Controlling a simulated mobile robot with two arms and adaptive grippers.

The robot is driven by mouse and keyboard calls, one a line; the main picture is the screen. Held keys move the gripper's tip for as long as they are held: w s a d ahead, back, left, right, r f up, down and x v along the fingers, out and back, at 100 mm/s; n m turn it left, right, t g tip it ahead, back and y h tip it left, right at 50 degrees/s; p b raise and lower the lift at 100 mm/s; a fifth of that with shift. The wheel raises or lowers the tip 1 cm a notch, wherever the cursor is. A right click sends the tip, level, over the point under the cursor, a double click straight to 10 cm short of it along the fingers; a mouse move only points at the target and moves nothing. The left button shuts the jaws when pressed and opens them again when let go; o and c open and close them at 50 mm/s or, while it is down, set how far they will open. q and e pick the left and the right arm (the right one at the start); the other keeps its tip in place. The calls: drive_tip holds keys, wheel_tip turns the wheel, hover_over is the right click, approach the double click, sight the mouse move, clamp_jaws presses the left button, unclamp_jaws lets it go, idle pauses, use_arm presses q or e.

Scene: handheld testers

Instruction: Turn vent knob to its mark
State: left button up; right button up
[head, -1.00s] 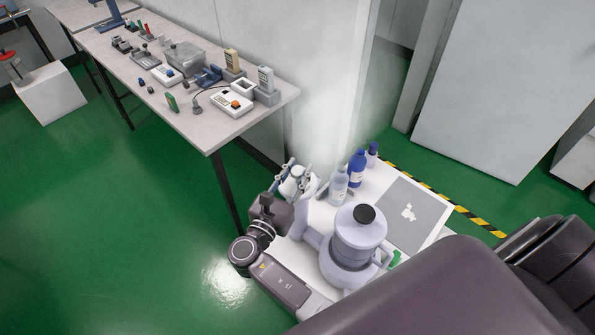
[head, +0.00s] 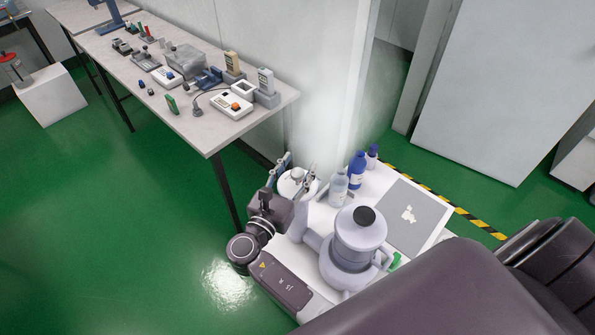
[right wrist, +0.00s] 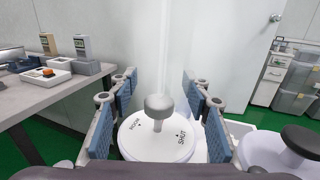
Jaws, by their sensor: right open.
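The vent knob is a grey rounded cap (right wrist: 160,104) on a short stem, above a round white dial (right wrist: 146,145). The dial is marked ROOM on the left and SHUT on the right, each with a small dark triangle. In the head view the white dial (head: 292,186) is partly hidden by my gripper. My right gripper (head: 297,175) is open around the knob. In the right wrist view its blue-padded fingers (right wrist: 161,98) stand left and right of the cap, with a gap on both sides. My left gripper is not in view.
A long table (head: 215,135) with handheld devices stands to the left, near the white wall.

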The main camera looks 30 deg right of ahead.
sight(297, 172)
wheel_tip(297, 172, up, 8)
drive_tip(key=shift+f, duration=0.1)
idle(0.4)
